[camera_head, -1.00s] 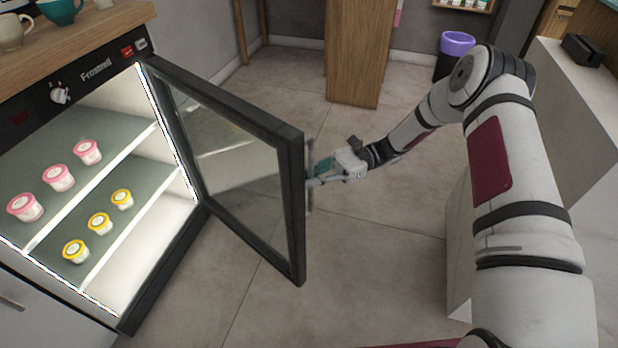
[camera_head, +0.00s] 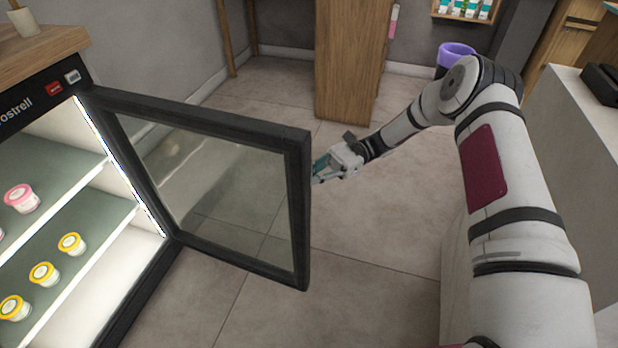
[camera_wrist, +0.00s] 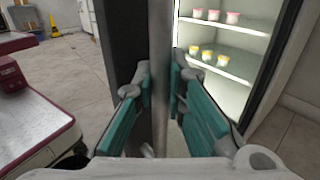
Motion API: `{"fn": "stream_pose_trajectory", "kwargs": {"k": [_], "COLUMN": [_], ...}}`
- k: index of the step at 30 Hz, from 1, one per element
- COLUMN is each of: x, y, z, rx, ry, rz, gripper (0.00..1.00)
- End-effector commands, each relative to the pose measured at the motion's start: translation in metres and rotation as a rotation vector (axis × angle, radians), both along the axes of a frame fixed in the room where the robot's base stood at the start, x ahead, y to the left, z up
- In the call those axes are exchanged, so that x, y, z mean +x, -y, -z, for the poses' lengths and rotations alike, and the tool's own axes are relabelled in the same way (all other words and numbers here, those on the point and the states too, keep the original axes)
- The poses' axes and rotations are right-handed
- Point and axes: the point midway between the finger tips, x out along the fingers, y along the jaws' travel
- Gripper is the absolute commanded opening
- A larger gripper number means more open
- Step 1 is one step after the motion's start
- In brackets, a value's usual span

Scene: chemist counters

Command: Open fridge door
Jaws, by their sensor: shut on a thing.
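The fridge door (camera_head: 298,215) is a dark-framed glass panel, hinged at the fridge's right side and standing wide open. The lit fridge (camera_head: 148,222) is at the left, with tubs on its shelves. My gripper (camera_head: 322,172) is at the door's free edge, on its outer side; the door frame partly hides its fingertips. In the wrist view, my gripper's teal finger pads (camera_wrist: 160,100) stand on either side of a grey vertical bar, the door handle (camera_wrist: 161,70), and are shut on it. The lit shelves show behind it, to the right.
Pink-lidded tubs (camera_head: 22,198) and yellow-lidded tubs (camera_head: 44,274) stand on the fridge shelves. A wooden panel (camera_head: 348,60) and a purple-lined bin (camera_head: 455,55) stand at the back. A pale counter (camera_head: 580,120) is at the right. The floor around the door is clear.

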Motion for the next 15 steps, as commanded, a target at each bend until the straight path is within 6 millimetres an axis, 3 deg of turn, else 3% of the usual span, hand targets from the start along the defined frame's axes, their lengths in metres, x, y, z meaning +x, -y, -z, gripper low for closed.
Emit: {"fn": "stream_pose_trajectory", "kwargs": {"k": [8, 9, 11, 15], "x": [-0.0007, -0.0007, -0.0005, -0.0003], "y": [0.0051, 0.0051, 0.0046, 0.003], "z": [0.0017, 0.0017, 0.0016, 0.0011], "rx": [-0.007, -0.007, -0.006, -0.004], "ry": [-0.002, -0.002, -0.001, -0.001], "rz": [-0.001, -0.001, 0.0, 0.0], "gripper": [0.0, 0.19, 0.32, 0.33]}}
